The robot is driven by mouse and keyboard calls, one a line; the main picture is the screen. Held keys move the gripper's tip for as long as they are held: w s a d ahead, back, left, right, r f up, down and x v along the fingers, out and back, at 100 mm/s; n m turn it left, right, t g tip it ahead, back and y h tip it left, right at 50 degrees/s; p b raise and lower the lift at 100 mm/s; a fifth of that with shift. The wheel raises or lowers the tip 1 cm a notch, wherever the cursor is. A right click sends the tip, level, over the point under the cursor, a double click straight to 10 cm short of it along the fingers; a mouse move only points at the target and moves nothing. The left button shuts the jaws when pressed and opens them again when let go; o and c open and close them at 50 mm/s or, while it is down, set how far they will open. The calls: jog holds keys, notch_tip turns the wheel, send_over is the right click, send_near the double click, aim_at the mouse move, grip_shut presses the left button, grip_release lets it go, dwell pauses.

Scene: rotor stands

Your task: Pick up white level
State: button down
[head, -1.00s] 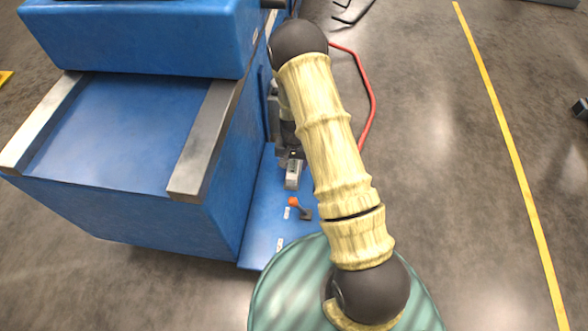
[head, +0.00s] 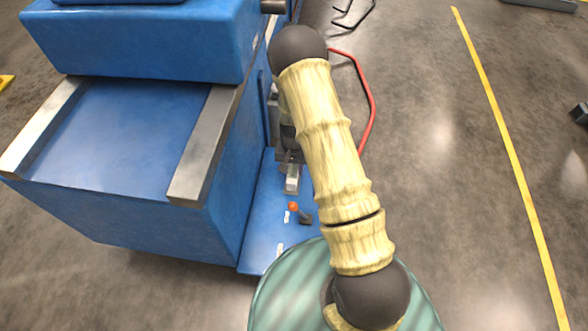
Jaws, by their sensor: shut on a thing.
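My gripper (head: 290,168) is at the side of the blue machine, above its low blue ledge (head: 262,238). It is partly hidden by my arm and is small in the picture. It is shut on a small white and grey block, which looks like the white level (head: 292,184). The level's upper part is hidden by the gripper. I cannot tell whether its lower end touches the ledge.
A small lever with an orange knob (head: 293,206) stands on the ledge just below the level. The tall blue machine body (head: 125,215) with grey rails (head: 203,150) is close on the left. A red bent bar (head: 367,85) is on the right. Open floor lies farther right.

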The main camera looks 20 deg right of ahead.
aim_at(294, 167)
jog(key=shift+r, duration=0.1)
notch_tip(294, 167, up, 10)
jog(key=p, duration=0.6)
jog(key=shift+d, duration=0.1)
